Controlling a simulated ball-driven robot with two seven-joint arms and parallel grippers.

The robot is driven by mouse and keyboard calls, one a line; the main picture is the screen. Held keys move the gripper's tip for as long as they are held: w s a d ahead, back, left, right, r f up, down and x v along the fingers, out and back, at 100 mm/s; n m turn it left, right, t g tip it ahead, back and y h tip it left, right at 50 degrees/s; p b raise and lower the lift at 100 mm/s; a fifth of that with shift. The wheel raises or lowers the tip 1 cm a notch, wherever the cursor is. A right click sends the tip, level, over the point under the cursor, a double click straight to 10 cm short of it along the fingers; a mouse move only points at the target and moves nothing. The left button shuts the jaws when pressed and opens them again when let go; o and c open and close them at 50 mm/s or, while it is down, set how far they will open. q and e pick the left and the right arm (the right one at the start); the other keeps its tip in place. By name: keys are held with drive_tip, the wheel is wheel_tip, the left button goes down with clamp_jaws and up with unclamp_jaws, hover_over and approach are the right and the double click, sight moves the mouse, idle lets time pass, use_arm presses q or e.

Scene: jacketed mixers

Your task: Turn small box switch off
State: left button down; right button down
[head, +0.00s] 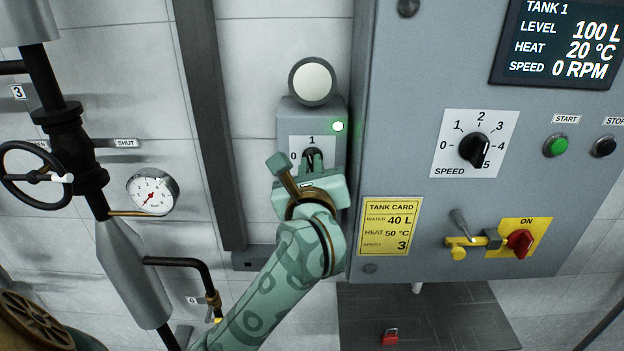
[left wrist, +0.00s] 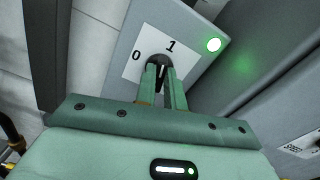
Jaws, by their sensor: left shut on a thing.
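The small box (head: 322,118) is grey and hangs on the wall left of the big cabinet. Its black rotary switch (head: 312,155) sits on a white plate marked 0 and 1. In the left wrist view the switch (left wrist: 159,68) points towards the 1. A green lamp (head: 338,126) on the box is lit; it also shows in the left wrist view (left wrist: 213,45). My left gripper (head: 311,165) is shut on the switch, one finger on each side of the knob (left wrist: 160,80). My right gripper is not in view.
The cabinet (head: 400,110) stands close on the right, with a speed dial (head: 474,149), start button (head: 555,144) and red ON switch (head: 519,242). Pipes, a handwheel (head: 38,177) and a gauge (head: 152,191) are on the left. A round white disc (head: 311,81) is above the box.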

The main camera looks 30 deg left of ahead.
use_arm(q)
drive_tip(key=shift+a+f+n+b, duration=0.1)
drive_tip(key=shift+f+n+b, duration=0.05)
drive_tip(key=shift+n+b, duration=4.25)
drive_tip(key=shift+f+n+b, duration=0.15)
drive_tip(key=shift+n+b, duration=2.95)
drive_tip(key=shift+b, duration=2.55)
drive_tip(key=c, duration=1.5)
unclamp_jaws()
drive_tip(key=b+v, duration=0.3)
drive_tip(key=v, duration=1.3)
drive_tip(key=shift+s, duration=0.15)
